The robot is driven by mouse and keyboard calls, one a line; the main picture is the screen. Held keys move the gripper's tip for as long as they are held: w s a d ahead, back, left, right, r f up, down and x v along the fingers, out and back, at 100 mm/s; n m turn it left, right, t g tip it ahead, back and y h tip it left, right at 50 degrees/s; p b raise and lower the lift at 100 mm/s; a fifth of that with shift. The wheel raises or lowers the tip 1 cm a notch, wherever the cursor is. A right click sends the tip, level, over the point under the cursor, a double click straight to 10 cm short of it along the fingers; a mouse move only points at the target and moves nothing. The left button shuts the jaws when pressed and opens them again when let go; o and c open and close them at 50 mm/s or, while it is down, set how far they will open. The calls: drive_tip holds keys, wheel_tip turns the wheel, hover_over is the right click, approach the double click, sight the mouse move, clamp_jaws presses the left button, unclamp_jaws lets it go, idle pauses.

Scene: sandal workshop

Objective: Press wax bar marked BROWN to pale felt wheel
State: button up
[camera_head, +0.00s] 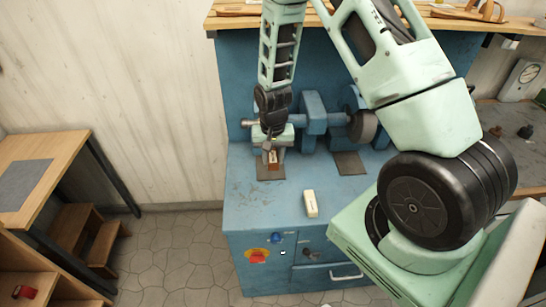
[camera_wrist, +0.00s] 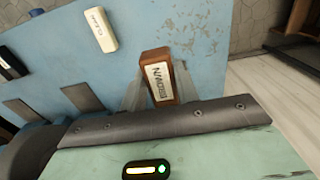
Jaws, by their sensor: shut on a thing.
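The brown wax bar (camera_wrist: 158,82), its white label reading BROWN, is clamped between the two fingers of my gripper (camera_wrist: 159,75) in the wrist view. In the head view my gripper (camera_head: 273,152) points down over the left end of the blue polishing machine, and the bar (camera_head: 273,166) shows small below it, above a dark pad. I cannot pick out the pale felt wheel; my arm and gripper cover the left end of the spindle. Whether the bar touches anything is unclear.
A cream bar (camera_head: 311,203) lies on the blue bench top (camera_head: 245,200); its label (camera_wrist: 98,30) is unclear. A dark wheel (camera_head: 362,127) is on the machine's right end. The bench front has a red-and-yellow switch (camera_head: 258,256). A wooden table (camera_head: 50,150) stands left.

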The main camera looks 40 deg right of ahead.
drive_tip(key=shift+w+d+r+b, duration=0.1)
drive_tip(key=shift+w+d+b, duration=0.1)
drive_tip(key=shift+w+b, duration=0.15)
idle(5.3)
drive_tip(key=shift+s, duration=0.1)
idle(0.9)
drive_tip(key=s+a+f+b, duration=0.1)
drive_tip(key=s+a, duration=0.3)
drive_tip(key=s, duration=0.1)
drive_tip(key=shift+s+f+b, duration=0.35)
drive_tip(key=shift+b, duration=0.05)
idle(0.5)
